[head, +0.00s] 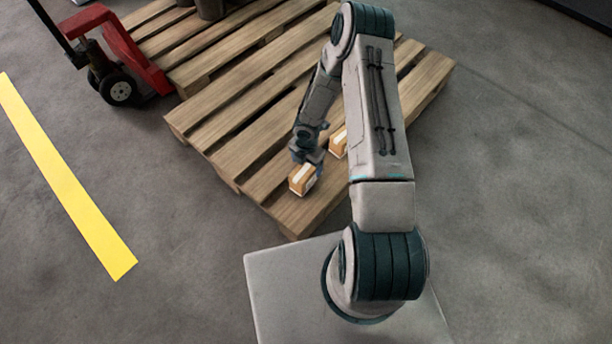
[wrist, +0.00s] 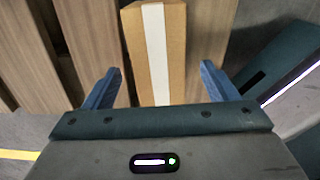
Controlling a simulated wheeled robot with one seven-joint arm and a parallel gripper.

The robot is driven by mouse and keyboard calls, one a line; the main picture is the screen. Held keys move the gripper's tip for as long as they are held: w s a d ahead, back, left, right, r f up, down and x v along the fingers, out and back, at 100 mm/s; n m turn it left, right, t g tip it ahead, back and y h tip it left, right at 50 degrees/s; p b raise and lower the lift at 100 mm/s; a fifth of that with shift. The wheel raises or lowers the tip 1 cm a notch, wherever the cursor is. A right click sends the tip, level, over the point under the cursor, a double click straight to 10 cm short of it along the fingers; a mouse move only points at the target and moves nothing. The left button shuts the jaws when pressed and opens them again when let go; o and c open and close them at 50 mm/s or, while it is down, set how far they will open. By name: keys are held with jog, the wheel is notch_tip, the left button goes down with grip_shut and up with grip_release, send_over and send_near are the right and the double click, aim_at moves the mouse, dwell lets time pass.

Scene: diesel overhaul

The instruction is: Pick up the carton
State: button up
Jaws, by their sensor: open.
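A small brown carton (head: 302,180) with a white strip stands on the wooden pallet (head: 270,190) near its front corner. My gripper (head: 306,158) is right above and behind it in the head view. In the wrist view the carton (wrist: 155,50) lies between and beyond the two blue fingertips of my gripper (wrist: 158,85). The fingers are open, with a gap on each side of the carton. A second similar carton (head: 339,143) is on the pallet to the right, partly hidden behind my arm.
A red pallet jack (head: 125,50) stands at the pallet's upper left. A dark round object (head: 210,8) is at the pallet's far end. A yellow floor line (head: 65,180) runs at left. Gaps lie between the slats. The floor at right is clear.

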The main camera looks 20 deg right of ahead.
aim_at(306, 167)
notch_tip(306, 167, down, 5)
jog(key=b, duration=0.2)
jog(key=shift+f+b, duration=0.15)
jog(key=shift+b, duration=0.2)
jog(key=shift+c, duration=0.3)
jog(key=c, duration=1.1)
jog(key=shift+r, duration=0.2)
jog(key=shift+c, duration=0.2)
